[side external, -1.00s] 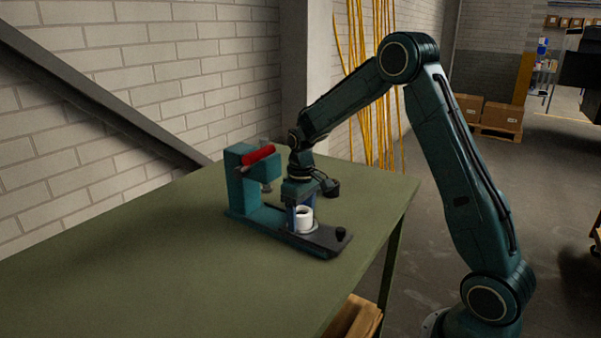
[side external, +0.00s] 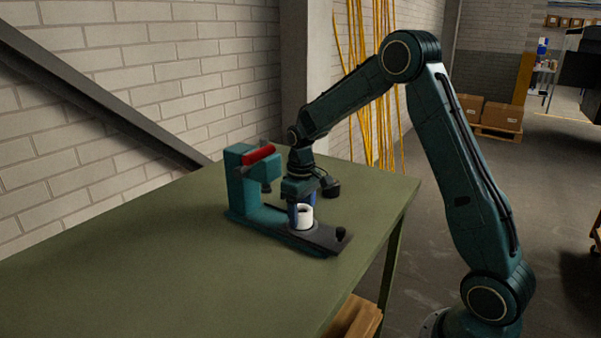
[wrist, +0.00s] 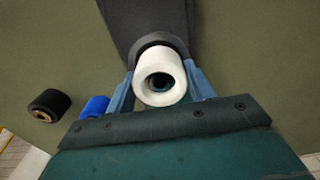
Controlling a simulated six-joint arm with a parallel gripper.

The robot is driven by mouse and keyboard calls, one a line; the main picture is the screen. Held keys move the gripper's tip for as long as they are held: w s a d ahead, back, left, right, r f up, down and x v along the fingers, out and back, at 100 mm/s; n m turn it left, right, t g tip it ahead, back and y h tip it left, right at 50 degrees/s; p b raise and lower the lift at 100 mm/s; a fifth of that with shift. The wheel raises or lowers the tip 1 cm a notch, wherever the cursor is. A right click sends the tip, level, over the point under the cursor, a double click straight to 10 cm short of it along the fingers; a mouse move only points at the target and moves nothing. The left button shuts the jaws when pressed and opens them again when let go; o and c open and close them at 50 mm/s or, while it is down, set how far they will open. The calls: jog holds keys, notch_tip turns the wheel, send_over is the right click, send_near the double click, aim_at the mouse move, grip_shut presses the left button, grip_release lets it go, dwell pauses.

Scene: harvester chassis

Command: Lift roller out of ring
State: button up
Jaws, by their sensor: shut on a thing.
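The white hollow roller (side external: 305,217) stands upright at the dark base end of the teal press (side external: 243,190). It also shows in the wrist view (wrist: 162,76), its open end facing the camera. The dark ring (wrist: 158,39) curves around the roller's far side there; the rest of the ring is hidden. My gripper (side external: 302,216) is above the roller, its blue fingers on either side and shut on it. I cannot tell how deep the roller sits in the ring.
The press has a red handle (side external: 258,155) to the left of my gripper. In the wrist view, a black roller-like piece (wrist: 48,104) lies on the green table at left, and a blue piece (wrist: 95,106) is partly hidden by my gripper. The green table's (side external: 150,270) front left is clear.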

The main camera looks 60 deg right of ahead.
jog(key=shift+r, duration=3.25)
